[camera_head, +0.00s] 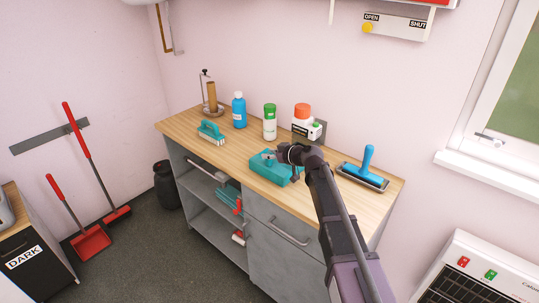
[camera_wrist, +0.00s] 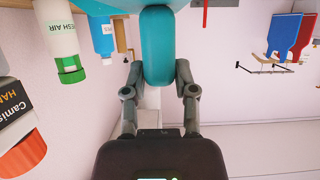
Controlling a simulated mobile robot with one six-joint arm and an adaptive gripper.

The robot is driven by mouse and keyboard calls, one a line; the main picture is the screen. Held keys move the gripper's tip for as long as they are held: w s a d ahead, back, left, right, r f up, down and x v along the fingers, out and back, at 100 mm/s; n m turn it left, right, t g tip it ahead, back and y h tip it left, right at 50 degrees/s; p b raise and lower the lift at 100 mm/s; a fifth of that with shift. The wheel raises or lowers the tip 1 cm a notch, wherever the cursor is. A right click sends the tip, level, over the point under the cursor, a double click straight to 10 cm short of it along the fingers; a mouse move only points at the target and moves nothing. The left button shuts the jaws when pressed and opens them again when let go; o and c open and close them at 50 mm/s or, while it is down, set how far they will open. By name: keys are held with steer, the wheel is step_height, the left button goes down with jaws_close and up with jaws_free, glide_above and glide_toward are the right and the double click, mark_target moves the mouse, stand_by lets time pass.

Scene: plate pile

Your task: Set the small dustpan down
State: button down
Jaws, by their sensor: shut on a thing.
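The small dustpan is teal and shows in the head view (camera_head: 268,168) over the middle of the wooden worktop (camera_head: 235,162). My gripper (camera_head: 271,156) is above it, coming from the right. In the wrist view my gripper (camera_wrist: 160,85) has its two fingers on either side of the teal handle (camera_wrist: 158,45) and is shut on it. The dustpan's body runs out of the top of that view. The dustpan is at or very close to the worktop surface; I cannot tell whether it touches.
Bare wood shows left of the dustpan, along the front edge.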

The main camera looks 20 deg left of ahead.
steer(key=shift+c, duration=2)
jaws_free()
steer(key=shift+r, duration=0.15)
steer(key=p+v, duration=0.4)
steer(key=v, duration=0.8)
steer(key=shift+p, duration=0.4)
